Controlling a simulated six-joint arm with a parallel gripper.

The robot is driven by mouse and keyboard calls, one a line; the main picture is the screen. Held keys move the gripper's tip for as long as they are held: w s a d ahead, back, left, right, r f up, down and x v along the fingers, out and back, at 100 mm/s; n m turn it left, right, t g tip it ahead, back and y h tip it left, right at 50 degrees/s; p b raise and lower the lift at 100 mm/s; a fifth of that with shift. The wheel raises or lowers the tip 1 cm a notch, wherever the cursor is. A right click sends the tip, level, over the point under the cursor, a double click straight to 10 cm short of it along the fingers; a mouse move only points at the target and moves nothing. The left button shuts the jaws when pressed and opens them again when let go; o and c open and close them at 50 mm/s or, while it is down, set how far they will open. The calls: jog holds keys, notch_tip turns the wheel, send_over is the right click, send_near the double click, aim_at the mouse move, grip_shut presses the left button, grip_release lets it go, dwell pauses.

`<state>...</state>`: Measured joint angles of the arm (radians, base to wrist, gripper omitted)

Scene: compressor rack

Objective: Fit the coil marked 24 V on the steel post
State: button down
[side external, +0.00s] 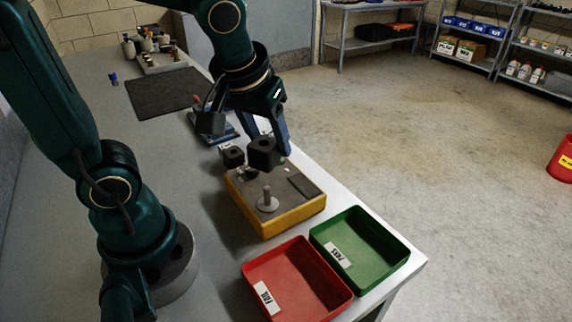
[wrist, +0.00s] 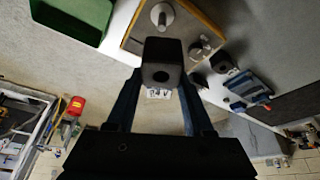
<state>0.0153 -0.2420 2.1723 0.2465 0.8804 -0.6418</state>
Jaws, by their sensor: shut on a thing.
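The steel post (side external: 267,196) stands upright from a round pale base on the grey top of a yellow block (side external: 284,222). It also shows at the top of the wrist view (wrist: 162,15). My gripper (wrist: 160,78) is shut on a black coil (side external: 263,151), a block with a round hole. The coil is held above the block's far part, apart from the post. A white label (wrist: 158,93) shows at the coil's edge in the wrist view; its print is too small to read surely. A second black coil (side external: 232,155) is near the block's far left corner.
A red FAIL tray (side external: 297,279) and a green PASS tray (side external: 360,249) stand in front of the block. A blue rack (wrist: 247,86) and a dark mat (side external: 165,92) lie behind it. Small bottles stand at the far end. The bench left of the block is clear.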

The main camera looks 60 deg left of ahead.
jog(key=shift+d+f, duration=0.15)
jog(key=shift+f, duration=1.85)
jog(key=shift+f, duration=0.25)
jog(key=shift+f, duration=0.35)
jog(key=shift+f, duration=0.1)
jog(key=shift+f, duration=1.3)
jog(key=shift+f, duration=0.4)
grip_release()
jog(key=shift+r, duration=3.5)
